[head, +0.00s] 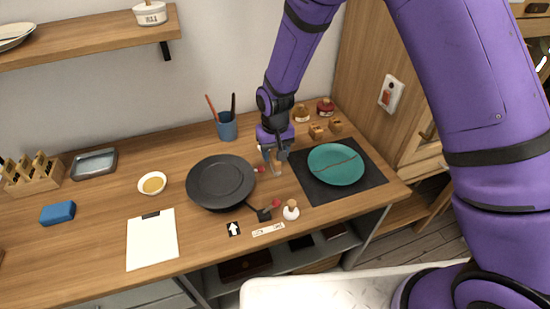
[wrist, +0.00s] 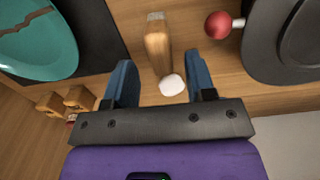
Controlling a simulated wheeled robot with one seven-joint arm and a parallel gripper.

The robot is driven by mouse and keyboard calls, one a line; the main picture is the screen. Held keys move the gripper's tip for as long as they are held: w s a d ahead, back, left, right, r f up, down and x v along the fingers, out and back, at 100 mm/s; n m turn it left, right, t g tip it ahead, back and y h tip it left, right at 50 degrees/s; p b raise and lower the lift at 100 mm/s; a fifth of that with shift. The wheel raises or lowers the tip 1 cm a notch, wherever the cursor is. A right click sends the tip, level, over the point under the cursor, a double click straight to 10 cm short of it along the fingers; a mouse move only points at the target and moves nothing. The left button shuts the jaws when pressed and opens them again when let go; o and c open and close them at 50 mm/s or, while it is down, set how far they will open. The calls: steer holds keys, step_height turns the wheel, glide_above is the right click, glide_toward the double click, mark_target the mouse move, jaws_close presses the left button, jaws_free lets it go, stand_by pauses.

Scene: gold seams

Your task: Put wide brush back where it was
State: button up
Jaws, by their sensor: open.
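A short brush-like thing with a wooden handle and a white end, which looks like the wide brush (wrist: 158,48), is on the wooden table between the dark plate and the black mat. In the wrist view it lies between my two blue fingers, with clear gaps on both sides. My gripper (wrist: 161,78) is open and not closed on it. In the head view my gripper (head: 270,158) points down over the table, and the brush (head: 278,170) is partly hidden by it. A blue cup (head: 227,131) with a red and a dark handle stands behind, to the left.
The dark plate (head: 220,182) is left of my gripper; a red-ended tool (wrist: 218,25) is close by. The teal plate (head: 336,166) on the black mat (head: 310,190) is right. Wooden blocks and jars (head: 301,113) stand behind. A knobbed white piece (head: 291,211) and label strip (head: 268,229) are in front.

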step_height(320, 180, up, 9)
stand_by(0.3)
steer(key=s+d+r+m+t, duration=0.1)
steer(key=s+d+r, duration=0.3)
steer(key=d+r, duration=0.5)
steer(key=s+d+r+m+t, duration=0.1)
steer(key=s+d+r, duration=0.2)
steer(key=d+r, duration=0.65)
steer(key=s+d+r+t, duration=0.1)
steer(key=s+d+r, duration=0.1)
steer(key=s, duration=0.4)
steer(key=s+d+r+t, duration=0.1)
steer(key=s+d+r, duration=0.2)
steer(key=s, duration=0.4)
steer(key=s+d+r+m+t, duration=0.1)
steer(key=s+d+r, duration=0.2)
steer(key=s, duration=0.3)
steer(key=shift+s+d+r, duration=0.2)
steer(key=shift+s+r, duration=0.05)
steer(key=shift+r, duration=0.6)
